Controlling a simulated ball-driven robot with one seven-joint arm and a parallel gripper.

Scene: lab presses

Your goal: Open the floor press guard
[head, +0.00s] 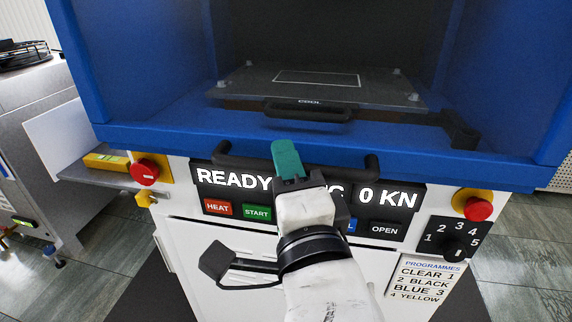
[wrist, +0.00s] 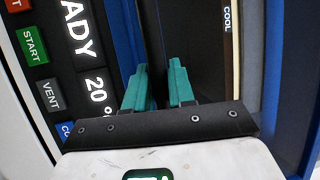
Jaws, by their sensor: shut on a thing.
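The floor press has a blue guard (head: 420,160) whose lower edge sits just above the display panel. A long black bar handle (head: 235,160) runs along that lower edge. My gripper (head: 287,158), with green fingers, reaches up from below to the handle left of its middle and is shut on it. In the wrist view my gripper (wrist: 158,88) has its two fingers on either side of the dark handle bar (wrist: 152,45). The fingers hide part of the handle in the head view.
The display panel (head: 395,197) reads READY and 0 KN, with HEAT (head: 217,207), START (head: 257,213) and OPEN (head: 384,230) buttons close to my wrist. Red stop buttons (head: 145,172) (head: 478,209) flank the panel. A dark plate (head: 390,95) marked COOL lies inside the press.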

